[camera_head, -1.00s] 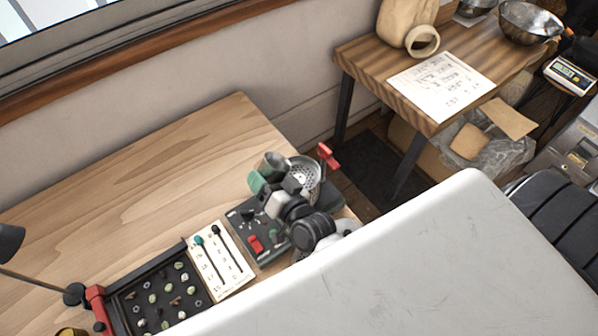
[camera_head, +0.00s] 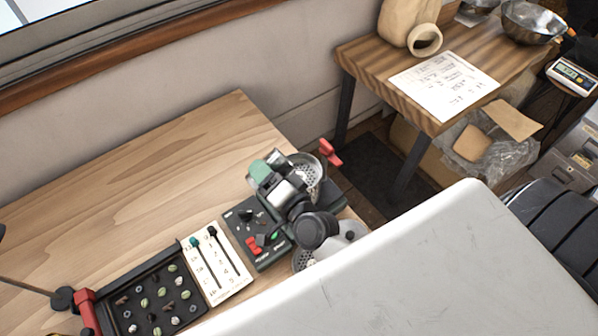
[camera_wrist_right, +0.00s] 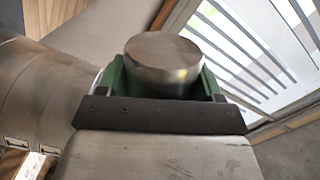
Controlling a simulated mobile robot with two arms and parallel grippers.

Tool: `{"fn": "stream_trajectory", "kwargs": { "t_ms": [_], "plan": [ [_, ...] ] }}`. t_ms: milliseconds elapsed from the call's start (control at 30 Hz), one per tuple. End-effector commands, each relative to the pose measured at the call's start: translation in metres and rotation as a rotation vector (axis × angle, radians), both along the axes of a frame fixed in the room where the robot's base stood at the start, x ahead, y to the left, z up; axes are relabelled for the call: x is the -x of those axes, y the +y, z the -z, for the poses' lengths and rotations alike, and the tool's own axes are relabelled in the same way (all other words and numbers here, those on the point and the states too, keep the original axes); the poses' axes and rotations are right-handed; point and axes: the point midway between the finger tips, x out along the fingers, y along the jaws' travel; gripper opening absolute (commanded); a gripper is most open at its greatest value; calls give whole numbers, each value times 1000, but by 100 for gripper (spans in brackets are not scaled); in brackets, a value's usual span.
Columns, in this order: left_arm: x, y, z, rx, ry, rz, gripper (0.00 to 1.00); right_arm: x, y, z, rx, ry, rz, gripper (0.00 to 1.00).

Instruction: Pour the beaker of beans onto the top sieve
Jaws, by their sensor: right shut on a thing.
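The metal beaker (camera_head: 280,160) is held above the dark machine at the right end of the wooden table. My right gripper (camera_head: 268,171), with green fingers, is shut on it. The beaker is tilted, its dark mouth toward the perforated top sieve (camera_head: 312,172), close beside it. I cannot tell whether they touch. In the right wrist view the beaker's round metal end (camera_wrist_right: 163,52) shows between the green fingers (camera_wrist_right: 160,85). I see no beans in the beaker or the sieve. My wrist hides part of the machine. My left gripper is not in view.
The machine's dark base (camera_head: 245,225) has a red switch. A second table (camera_head: 385,75) stands at the back right.

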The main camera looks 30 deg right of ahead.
Motion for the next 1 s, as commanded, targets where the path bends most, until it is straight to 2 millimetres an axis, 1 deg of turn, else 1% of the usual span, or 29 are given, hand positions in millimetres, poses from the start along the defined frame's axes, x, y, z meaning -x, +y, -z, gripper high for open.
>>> {"fn": "stream_trajectory", "kwargs": {
  "t_ms": [33,100,533,1000],
  "plan": [
    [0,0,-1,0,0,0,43,0,-1,-5,-24,0,2,36],
    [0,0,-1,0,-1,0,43,0,-1,-7,-59,5,3,36],
    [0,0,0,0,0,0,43,0,-1,-10,-123,15,1,36],
    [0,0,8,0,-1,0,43,-1,-8,-6,-187,25,1,36]
  ]
}}
